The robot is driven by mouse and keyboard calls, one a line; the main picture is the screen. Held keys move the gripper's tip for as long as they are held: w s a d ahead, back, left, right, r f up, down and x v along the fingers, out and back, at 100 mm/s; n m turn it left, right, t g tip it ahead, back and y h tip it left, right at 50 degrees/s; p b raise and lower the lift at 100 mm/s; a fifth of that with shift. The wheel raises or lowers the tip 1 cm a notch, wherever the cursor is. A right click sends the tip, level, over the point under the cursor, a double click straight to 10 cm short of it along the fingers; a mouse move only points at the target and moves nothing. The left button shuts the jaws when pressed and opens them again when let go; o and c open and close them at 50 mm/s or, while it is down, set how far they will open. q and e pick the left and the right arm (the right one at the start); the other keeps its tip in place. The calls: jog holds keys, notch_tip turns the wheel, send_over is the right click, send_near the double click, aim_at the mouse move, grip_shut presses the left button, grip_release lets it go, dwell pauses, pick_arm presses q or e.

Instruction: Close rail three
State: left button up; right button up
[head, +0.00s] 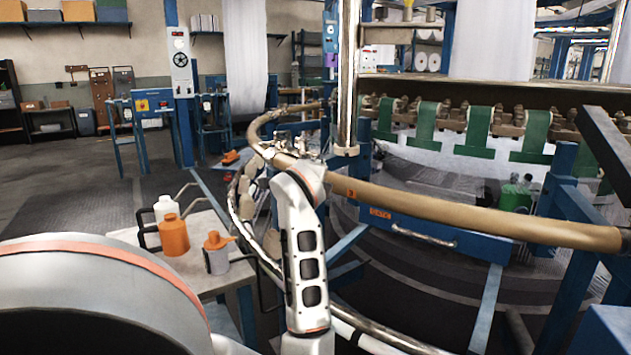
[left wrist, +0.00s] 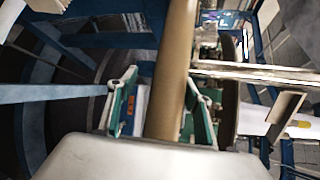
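Rail three, a thick tan tube (head: 480,213) with a small orange "3" mark near its left end, runs from the middle to the right edge in the head view. A curved tan rail (head: 256,128) lies left of it; my arm hides where the two come near each other. My left arm reaches up to the rail, and its gripper is hidden in the head view. In the left wrist view the left gripper (left wrist: 166,82) has its two green fingers on either side of a tan tube (left wrist: 169,75), with a gap visible on the left. My right gripper is not seen.
A vertical metal post (head: 347,80) stands beside the rail. A blue beam with an orange plate (head: 380,213) and a handle runs below it. A small table (head: 215,278) at left holds a white bottle (head: 166,207), an orange bottle (head: 174,236) and a grey-orange one (head: 216,256).

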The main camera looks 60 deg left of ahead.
pick_arm(q)
jog(key=shift+r, duration=0.15)
jog(key=shift+d, duration=0.15)
jog(key=v, duration=0.7)
jog(key=shift+s+d, duration=0.1)
dwell(0.4)
